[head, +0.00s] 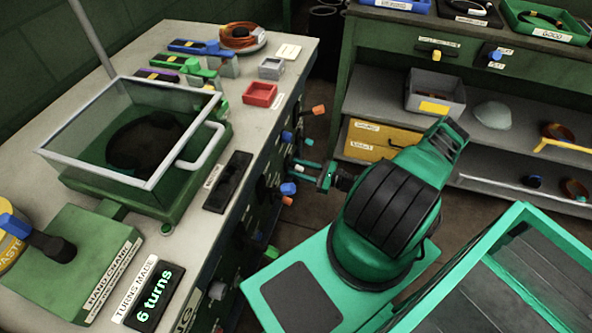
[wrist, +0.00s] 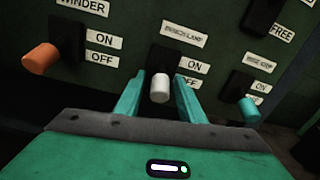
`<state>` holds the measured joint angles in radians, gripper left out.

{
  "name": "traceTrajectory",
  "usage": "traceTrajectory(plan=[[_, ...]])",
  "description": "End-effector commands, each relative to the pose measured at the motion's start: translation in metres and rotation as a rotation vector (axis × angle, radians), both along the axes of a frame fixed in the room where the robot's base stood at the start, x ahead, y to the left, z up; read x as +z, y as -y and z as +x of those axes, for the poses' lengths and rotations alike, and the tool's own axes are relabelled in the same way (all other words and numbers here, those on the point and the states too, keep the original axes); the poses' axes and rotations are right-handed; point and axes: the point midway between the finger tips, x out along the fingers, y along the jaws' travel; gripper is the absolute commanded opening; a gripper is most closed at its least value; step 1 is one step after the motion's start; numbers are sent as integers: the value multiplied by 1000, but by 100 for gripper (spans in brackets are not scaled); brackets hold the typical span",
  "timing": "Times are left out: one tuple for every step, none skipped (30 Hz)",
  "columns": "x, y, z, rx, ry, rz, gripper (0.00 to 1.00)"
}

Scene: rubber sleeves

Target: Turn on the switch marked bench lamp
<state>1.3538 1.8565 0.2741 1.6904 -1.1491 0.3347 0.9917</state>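The bench lamp switch has a white lever (wrist: 160,88) in a black housing, under a small blurred label (wrist: 184,33) that appears to read bench lamp. ON and OFF plates sit to its right; the lever tip hangs low, about level with OFF. My gripper (wrist: 159,92) is open, one teal finger on each side of the white lever, with visible gaps. I cannot tell whether a finger touches it. In the head view my gripper (head: 303,171) reaches the bench's green front panel, and the white lever is not clearly visible there.
An orange lever (wrist: 40,58) marked winder is on the left, and a teal lever (wrist: 248,110) on the right. More coloured levers, such as a blue one (head: 288,188), stick out along the panel.

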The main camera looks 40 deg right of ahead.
Motion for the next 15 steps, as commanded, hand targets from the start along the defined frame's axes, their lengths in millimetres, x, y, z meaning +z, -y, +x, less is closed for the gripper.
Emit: traceTrajectory(plan=[[0,0,0,0,0,0,22],[0,0,0,0,0,0,15],[0,0,0,0,0,0,6],[0,0,0,0,0,0,0],[0,0,0,0,0,0,0],[0,-9,0,2,-2,4,0],[0,-5,0,1,-1,2,0],[0,-4,-1,2,-1,1,0],[0,-3,-1,3,-3,-1,0],[0,-3,-1,2,-4,-2,0],[1,-2,-1,3,-7,-3,0],[1,-2,-1,4,-12,-7,0],[1,-1,-1,4,-16,-11,0],[2,-1,-1,4,-22,-15,0],[3,-1,-1,4,-32,-22,0]])
